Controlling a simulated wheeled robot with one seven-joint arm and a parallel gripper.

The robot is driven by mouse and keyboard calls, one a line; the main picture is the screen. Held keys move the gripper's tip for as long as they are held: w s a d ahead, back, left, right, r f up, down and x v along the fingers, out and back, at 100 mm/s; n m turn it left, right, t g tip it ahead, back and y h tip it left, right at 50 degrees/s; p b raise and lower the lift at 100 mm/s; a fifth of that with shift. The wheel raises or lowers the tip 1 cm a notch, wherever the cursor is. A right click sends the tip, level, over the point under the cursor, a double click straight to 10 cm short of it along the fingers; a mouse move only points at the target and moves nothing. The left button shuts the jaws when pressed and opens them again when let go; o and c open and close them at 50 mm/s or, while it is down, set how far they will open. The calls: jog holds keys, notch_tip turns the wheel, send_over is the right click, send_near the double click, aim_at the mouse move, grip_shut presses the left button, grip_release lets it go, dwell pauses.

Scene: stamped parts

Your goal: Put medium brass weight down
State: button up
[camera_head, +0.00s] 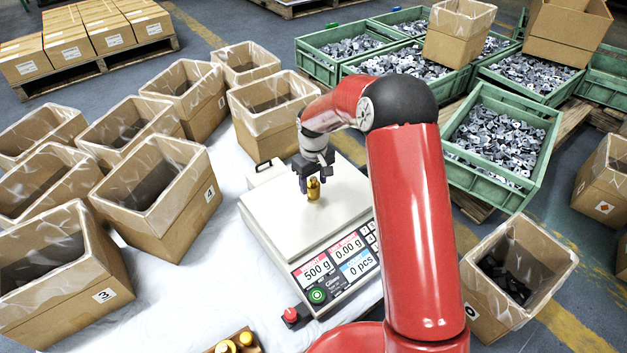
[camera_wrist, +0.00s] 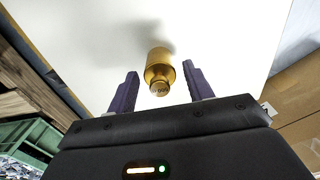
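The medium brass weight (camera_head: 313,190) stands upright on the pale pan of the counting scale (camera_head: 272,212). In the wrist view the weight (camera_wrist: 160,66) sits between the two dark fingers, its knob toward the palm. My gripper (camera_head: 314,183) is above the pan with its fingers around the upper part of the weight. In the wrist view my gripper (camera_wrist: 160,82) is open, with a gap between each finger and the brass. The scale's display (camera_head: 335,260) reads 500 g, 0.00 g and 0 pcs.
Lined cardboard boxes (camera_head: 155,222) crowd the left. A wooden holder with more brass weights (camera_head: 228,345) is at the bottom. Green crates of stamped parts (camera_head: 497,140) stand at the right, and a box with dark parts (camera_head: 513,265) stands lower right. The pan around the weight is clear.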

aim_at(314, 178)
jog(key=shift+o, duration=0.3)
notch_tip(314, 178, up, 12)
jog(key=p, duration=0.2)
jog(key=shift+r, duration=0.25)
jog(key=s+d+r+m+t, duration=0.1)
jog(key=s+d+r, duration=0.3)
jog(key=s+r, duration=0.3)
jog(key=s+d+r+m+t, duration=0.2)
jog(key=s+d+r, duration=0.1)
jog(key=s+r, duration=0.4)
jog(key=s+d+m+t, duration=0.1)
jog(key=s+d+m, duration=0.1)
jog(key=s, duration=0.7)
jog(key=s+d+r+m+t, duration=0.1)
jog(key=s+d, duration=0.2)
jog(key=s, duration=0.7)
jog(key=shift+d+m+t, duration=0.15)
jog(key=shift+m+t, duration=0.15)
jog(key=shift+m, duration=0.1)
jog(key=shift+s+r, duration=0.1)
